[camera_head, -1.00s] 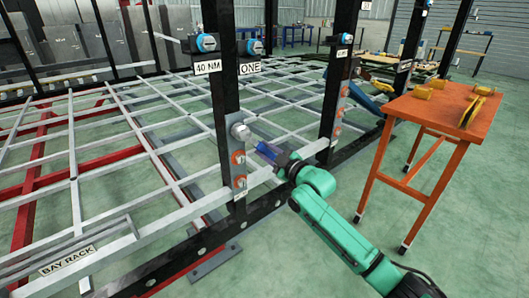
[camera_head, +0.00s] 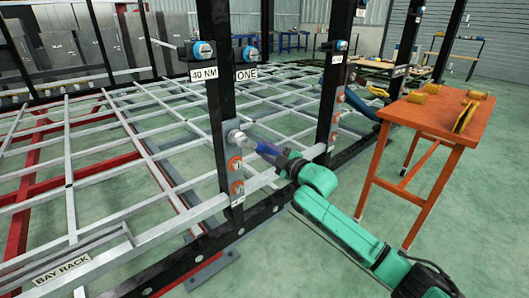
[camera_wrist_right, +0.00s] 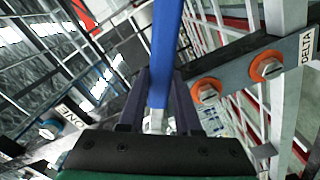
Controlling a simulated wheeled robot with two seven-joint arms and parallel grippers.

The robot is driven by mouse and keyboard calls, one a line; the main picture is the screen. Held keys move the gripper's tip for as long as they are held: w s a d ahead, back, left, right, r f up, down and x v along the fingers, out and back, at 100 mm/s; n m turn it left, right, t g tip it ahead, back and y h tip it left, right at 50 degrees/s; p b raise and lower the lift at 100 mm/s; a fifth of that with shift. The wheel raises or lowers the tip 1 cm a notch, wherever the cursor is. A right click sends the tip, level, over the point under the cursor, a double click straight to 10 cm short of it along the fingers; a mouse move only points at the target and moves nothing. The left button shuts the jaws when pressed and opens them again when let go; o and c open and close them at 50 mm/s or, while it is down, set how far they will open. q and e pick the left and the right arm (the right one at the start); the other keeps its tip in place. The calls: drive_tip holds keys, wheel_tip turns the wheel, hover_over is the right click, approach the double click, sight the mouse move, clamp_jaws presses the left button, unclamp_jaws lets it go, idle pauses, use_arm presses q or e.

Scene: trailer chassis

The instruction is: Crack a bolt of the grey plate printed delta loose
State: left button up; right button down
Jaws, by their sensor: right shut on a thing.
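The grey plate (camera_head: 237,176) is fixed to the near black post, with orange-ringed bolts down its face. In the right wrist view its DELTA print (camera_wrist_right: 307,47) and two orange-ringed bolts (camera_wrist_right: 267,67) show at the right. My right gripper (camera_head: 286,161) is shut on a blue-handled tool (camera_head: 267,149), to the right of the plate. The tool's silver head (camera_head: 238,138) is at the plate's top bolt, which it hides; I cannot tell how it sits on it. The blue handle also shows in the wrist view (camera_wrist_right: 166,50). My left gripper is not in view.
An orange table (camera_head: 440,115) with yellow items stands at the right. A second black post (camera_head: 333,100) with a similar bolted plate stands behind my gripper. The white lattice frame (camera_head: 100,185) fills the left. Green floor is open at the front right.

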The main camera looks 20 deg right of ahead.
drive_tip(key=shift+d+r, duration=0.1)
drive_tip(key=shift+r, duration=0.15)
drive_tip(key=shift+w+d+r+n+p, duration=0.15)
drive_tip(key=shift+d+r+n+p, duration=0.15)
drive_tip(key=shift+r+n+p, duration=0.6)
drive_tip(key=shift+f+n+b, duration=0.2)
drive_tip(key=shift+n+b, duration=0.1)
drive_tip(key=shift+b, duration=0.1)
drive_tip(key=shift+f, duration=0.1)
drive_tip(key=p+v, duration=0.2)
drive_tip(key=v, duration=0.4)
drive_tip(key=shift+f, duration=0.15)
idle(0.5)
